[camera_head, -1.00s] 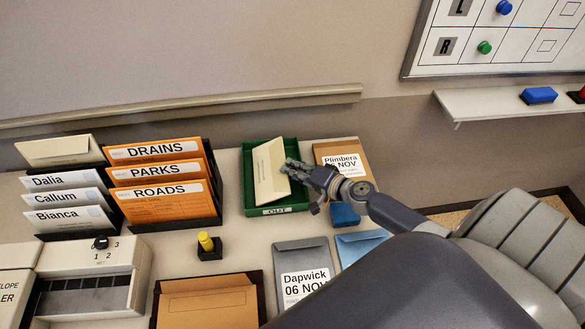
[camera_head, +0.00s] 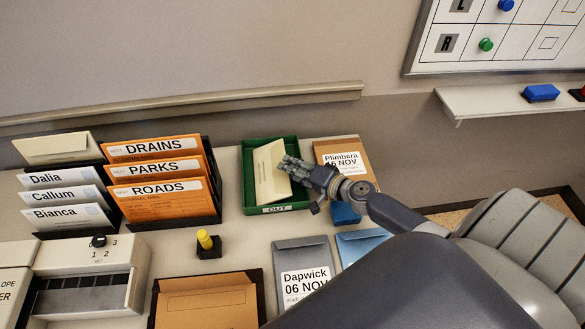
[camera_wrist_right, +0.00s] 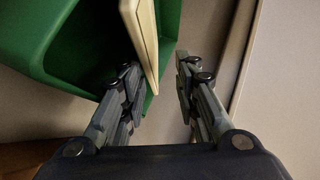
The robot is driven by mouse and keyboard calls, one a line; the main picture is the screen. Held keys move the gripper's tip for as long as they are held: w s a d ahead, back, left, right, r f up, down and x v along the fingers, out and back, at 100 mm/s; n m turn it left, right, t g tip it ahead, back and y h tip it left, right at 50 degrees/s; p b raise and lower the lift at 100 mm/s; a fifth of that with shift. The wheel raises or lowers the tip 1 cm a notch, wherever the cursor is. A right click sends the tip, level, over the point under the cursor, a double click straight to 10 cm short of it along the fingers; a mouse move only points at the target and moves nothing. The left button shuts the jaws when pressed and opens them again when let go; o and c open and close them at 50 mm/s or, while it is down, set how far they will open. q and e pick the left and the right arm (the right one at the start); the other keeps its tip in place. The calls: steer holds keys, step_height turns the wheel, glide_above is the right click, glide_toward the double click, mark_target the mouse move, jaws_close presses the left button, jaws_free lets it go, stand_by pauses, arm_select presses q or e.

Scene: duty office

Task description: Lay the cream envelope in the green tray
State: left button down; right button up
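The cream envelope (camera_head: 268,178) is inside the green tray (camera_head: 249,193) marked OUT, against the wall side of the desk. It sits at a slant, and I cannot tell whether it lies fully flat. My right gripper (camera_head: 291,171) is at the envelope's right edge, over the tray's right side. In the right wrist view the fingers (camera_wrist_right: 160,72) are apart. The envelope (camera_wrist_right: 143,35) shows its edge near the left finger, with a clear gap to the right finger. The green tray (camera_wrist_right: 40,45) fills the upper left there. My left gripper is out of view.
A Plimbera envelope (camera_head: 352,152) lies right of the tray, with a blue object (camera_head: 344,214) in front. A Dapwick envelope (camera_head: 302,258) lies nearer. A yellow-topped stamp (camera_head: 206,241) and racks of orange folders (camera_head: 165,198) stand left. Another cream envelope (camera_head: 55,148) sits in the left rack.

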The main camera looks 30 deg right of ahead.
steer(key=shift+s+d, duration=0.15)
steer(key=shift+s, duration=0.4)
steer(key=v, duration=1.1)
steer(key=shift+r, duration=0.15)
